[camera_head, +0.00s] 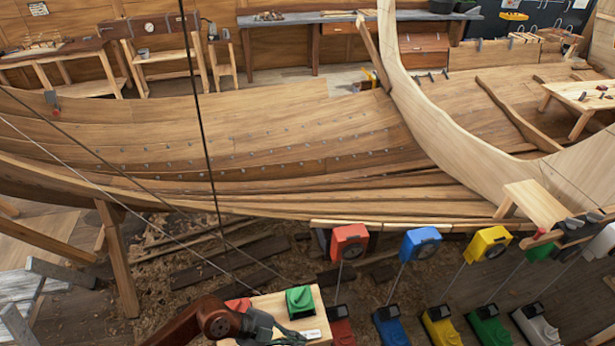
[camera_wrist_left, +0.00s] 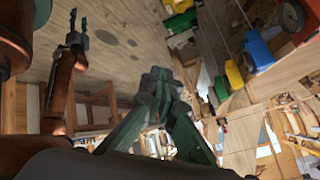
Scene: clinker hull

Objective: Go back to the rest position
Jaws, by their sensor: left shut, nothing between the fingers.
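My left gripper (camera_head: 288,338) is at the bottom edge of the head view, dark, low over a pale wooden board (camera_head: 318,312). A green block-like device (camera_head: 300,301) sits on that board just beyond it, and a red one (camera_head: 238,304) is beside my brown arm. The left wrist view shows the left gripper (camera_wrist_left: 160,85) with its greenish fingers together and nothing between them. My right gripper (camera_wrist_left: 78,27) shows small at the upper left of the left wrist view, its two fingertips apart and empty. The right arm is not seen in the head view.
The planked wooden hull (camera_head: 250,140) spans the view, with a curved stem (camera_head: 420,110) at right. Coloured devices hang from its edge, including red (camera_head: 349,242), blue (camera_head: 420,243) and yellow (camera_head: 487,243) ones. Matching blocks, such as a blue one (camera_head: 390,326), stand below. Trestles are at left.

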